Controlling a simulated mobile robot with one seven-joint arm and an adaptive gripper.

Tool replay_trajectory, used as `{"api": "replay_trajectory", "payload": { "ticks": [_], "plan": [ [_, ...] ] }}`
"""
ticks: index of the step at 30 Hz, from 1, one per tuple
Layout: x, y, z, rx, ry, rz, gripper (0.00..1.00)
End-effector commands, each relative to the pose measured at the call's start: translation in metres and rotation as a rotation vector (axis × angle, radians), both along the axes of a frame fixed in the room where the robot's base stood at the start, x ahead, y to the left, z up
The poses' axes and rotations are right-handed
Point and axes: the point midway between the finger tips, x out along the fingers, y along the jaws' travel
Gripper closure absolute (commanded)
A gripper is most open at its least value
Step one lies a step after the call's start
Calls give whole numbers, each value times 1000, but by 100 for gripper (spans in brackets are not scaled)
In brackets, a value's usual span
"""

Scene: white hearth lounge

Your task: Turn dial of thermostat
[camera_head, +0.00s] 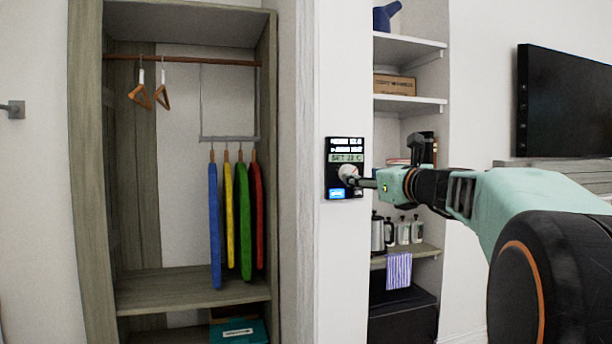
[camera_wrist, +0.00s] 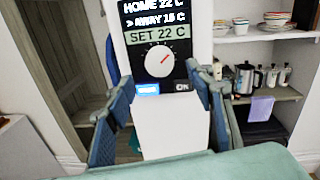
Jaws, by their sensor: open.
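The thermostat (camera_head: 337,190) is a black panel on the narrow white wall end between the wardrobe and the shelves. In the wrist view its screen (camera_wrist: 157,39) reads "HOME 22 C", "> AWAY 15 C" and "SET 22 C". Its round white dial (camera_wrist: 159,60) has a red pointer line tilted toward the upper right. A blue button and an "OK" button sit below the dial. My gripper (camera_wrist: 160,98) is open, its two fingers on either side of the panel's lower part in the wrist view. In the head view my gripper (camera_head: 362,182) reaches the dial area; contact cannot be told.
An open wardrobe (camera_head: 185,290) with hangers and coloured boards stands to the left. Shelves (camera_head: 408,99) with a kettle (camera_wrist: 245,80), bottles and a striped cloth (camera_head: 398,270) are close on the right. A dark television (camera_head: 565,105) hangs further right.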

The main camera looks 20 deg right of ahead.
Motion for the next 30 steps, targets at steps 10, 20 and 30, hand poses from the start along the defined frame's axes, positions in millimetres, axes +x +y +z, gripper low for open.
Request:
{"api": "replay_trajectory", "payload": {
  "ticks": [10, 20, 30],
  "plan": [
    [48, 5, 0, 0, 0, 1, 51],
    [57, 5, 0, -2, 1, -2, 51],
    [56, 5, 0, -2, 1, -1, 75]
  ]
}}
